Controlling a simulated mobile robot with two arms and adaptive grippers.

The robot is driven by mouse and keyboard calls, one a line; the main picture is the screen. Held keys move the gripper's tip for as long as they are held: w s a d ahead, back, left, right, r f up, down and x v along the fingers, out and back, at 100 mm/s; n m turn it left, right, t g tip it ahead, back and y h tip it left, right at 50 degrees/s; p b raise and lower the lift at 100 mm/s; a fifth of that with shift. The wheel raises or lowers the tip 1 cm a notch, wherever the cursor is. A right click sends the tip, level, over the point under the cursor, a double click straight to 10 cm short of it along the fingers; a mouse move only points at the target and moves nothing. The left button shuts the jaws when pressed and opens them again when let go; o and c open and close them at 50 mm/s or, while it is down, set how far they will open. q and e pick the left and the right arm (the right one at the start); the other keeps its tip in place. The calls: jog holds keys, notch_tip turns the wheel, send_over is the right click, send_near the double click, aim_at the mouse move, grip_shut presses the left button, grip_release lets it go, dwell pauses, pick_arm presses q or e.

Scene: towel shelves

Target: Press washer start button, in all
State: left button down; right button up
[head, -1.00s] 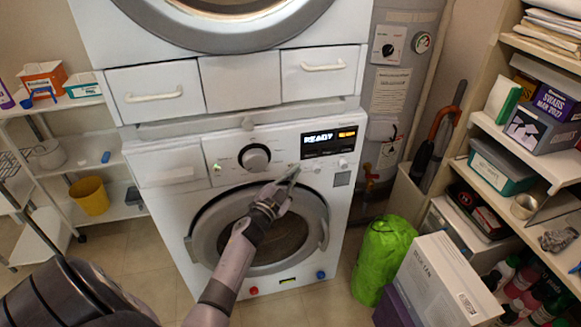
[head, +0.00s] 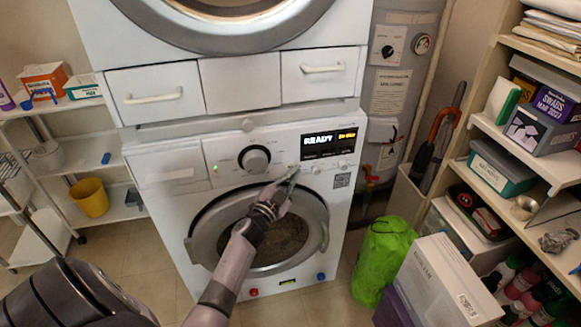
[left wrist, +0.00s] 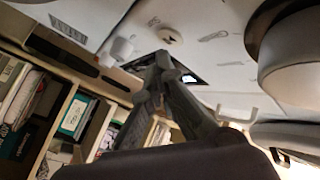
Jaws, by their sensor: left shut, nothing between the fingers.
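The white front-loading washer (head: 172,214) stands below a second machine. Its panel has a dark display (head: 329,143) reading READY, a round dial (head: 254,158) and small round buttons, one of them a button (head: 343,163) below the display. I cannot read which is start. My left gripper (head: 294,170) is shut and empty, its tip at the panel's lower edge, left of the display's bottom. In the left wrist view the shut fingers (left wrist: 161,62) point at the panel near white buttons (left wrist: 168,34). I cannot tell whether the tip touches a button. My right gripper does not show.
The washer's round door (head: 318,212) lies behind my left forearm. A wire rack with a yellow bin (head: 90,196) is at the left.

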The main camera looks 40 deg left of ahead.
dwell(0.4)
pick_arm(q)
jog(key=shift+w+a, duration=0.25)
jog(key=shift+a, duration=0.1)
jog(key=shift+w+a, duration=0.2)
jog(key=shift+a, duration=0.05)
dwell(0.6)
dwell(0.3)
jog(key=shift+s+d, duration=0.5)
jog(key=shift+d, duration=0.1)
jog(key=shift+s+d+p, duration=0.95)
jog(key=shift+s+d, duration=0.65)
jog(key=shift+d, duration=0.3)
